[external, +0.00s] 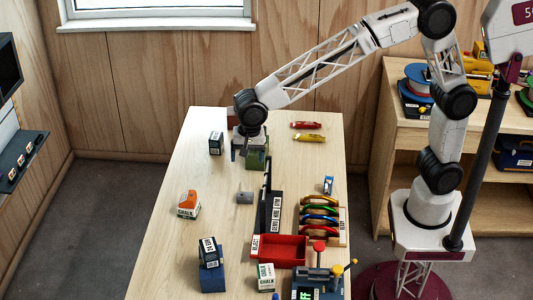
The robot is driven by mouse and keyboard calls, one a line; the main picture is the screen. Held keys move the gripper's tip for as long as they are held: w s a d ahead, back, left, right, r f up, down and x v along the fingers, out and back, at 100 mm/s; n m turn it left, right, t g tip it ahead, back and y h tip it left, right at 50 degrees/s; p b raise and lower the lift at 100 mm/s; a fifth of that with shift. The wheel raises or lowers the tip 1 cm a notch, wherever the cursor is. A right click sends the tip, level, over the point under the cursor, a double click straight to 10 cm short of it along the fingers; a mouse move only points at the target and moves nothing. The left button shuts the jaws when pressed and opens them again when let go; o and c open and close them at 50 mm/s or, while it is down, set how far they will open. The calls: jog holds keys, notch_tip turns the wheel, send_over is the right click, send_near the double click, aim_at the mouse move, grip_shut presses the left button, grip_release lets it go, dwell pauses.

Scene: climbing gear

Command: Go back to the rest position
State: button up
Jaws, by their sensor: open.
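My gripper (239,152) hangs at the end of my arm over the far part of the wooden table (170,245), just left of a green block (257,158). Its fingers are apart, and I see nothing held between them. The fingertips are small here, so I cannot tell how high they are above the table. A black labelled box (216,143) stands to the left of the gripper, apart from it. A small grey piece (245,197) is nearer the camera than the gripper.
An orange-and-white chalk box (188,205), a dark box on a blue block (211,278), a red tray (283,248) and a rack of coloured carabiners (320,220) occupy the table. Red (306,125) and yellow (310,138) pieces lie far right. The left middle is mostly clear.

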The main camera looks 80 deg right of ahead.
jog(key=s+d+r+n+t, duration=0.1)
jog(key=s+d+r+n, duration=0.4)
jog(key=s, duration=0.4)
jog(key=s+d+r+n, duration=0.2)
jog(key=s+d, duration=0.5)
jog(key=s, duration=0.2)
jog(key=s+d+f+n, duration=0.2)
jog(key=s+d+n, duration=0.2)
jog(key=s, duration=0.7)
jog(key=s+d+f+n, duration=0.1)
jog(key=s+d+n, duration=0.3)
jog(key=s, duration=0.8)
jog(key=shift+s+d+f+n+t+h, duration=0.3)
jog(key=shift+f+n, duration=0.1)
jog(key=shift+n, duration=0.1)
